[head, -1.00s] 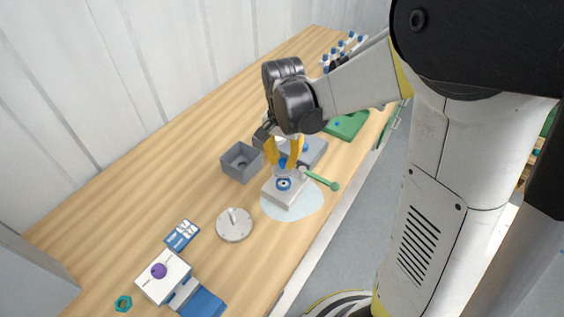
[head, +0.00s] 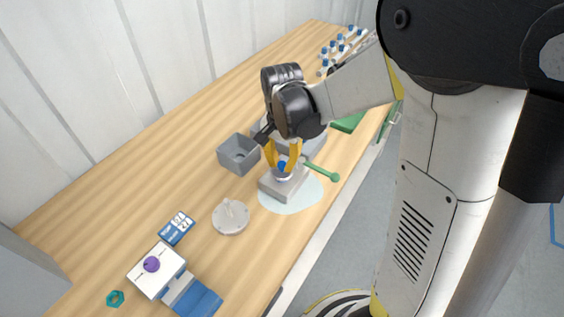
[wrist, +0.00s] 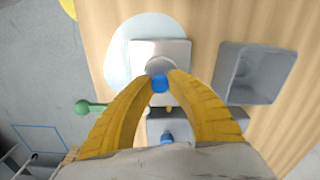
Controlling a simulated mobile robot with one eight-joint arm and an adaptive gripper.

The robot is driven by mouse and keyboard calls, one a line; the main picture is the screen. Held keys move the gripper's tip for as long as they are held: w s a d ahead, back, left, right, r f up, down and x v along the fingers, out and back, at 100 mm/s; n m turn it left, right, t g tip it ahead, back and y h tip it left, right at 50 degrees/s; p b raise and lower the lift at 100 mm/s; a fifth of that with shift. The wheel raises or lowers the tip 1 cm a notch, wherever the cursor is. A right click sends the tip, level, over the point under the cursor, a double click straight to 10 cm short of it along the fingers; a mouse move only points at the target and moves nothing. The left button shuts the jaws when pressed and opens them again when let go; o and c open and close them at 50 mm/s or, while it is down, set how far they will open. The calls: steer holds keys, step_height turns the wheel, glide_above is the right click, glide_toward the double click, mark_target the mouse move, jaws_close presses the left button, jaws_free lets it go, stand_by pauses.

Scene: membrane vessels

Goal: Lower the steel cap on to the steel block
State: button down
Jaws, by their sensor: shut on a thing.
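The steel cap (head: 284,177) is a small round metal piece with a blue knob on top. My gripper (head: 283,160) has its yellow fingers shut on this knob, which shows between the fingertips in the wrist view (wrist: 159,84). The steel block (head: 269,187) is a pale grey square block on a pale round mat (head: 308,196). The cap is over the block's top, and its grey rim also shows in the wrist view (wrist: 160,66). The cap hides the middle of the block's top. I cannot tell whether cap and block touch.
A green-handled lever (head: 322,171) sticks out beside the block. An open grey box (head: 238,153) stands behind left. A round disc with a handle (head: 230,218) and a white device with a purple knob (head: 155,268) stand nearer. A vial rack (head: 342,45) is far back.

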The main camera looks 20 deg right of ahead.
steer(key=c, duration=1.3)
jaws_free()
steer(key=shift+o, duration=0.2)
steer(key=shift+r, duration=0.1)
step_height(320, 180, up, 12)
steer(key=s+n+t, duration=0.7)
steer(key=s+n, duration=0.1)
steer(key=s, duration=0.4)
steer(key=shift+s+r+n, duration=0.3)
steer(key=shift+s+r, duration=0.05)
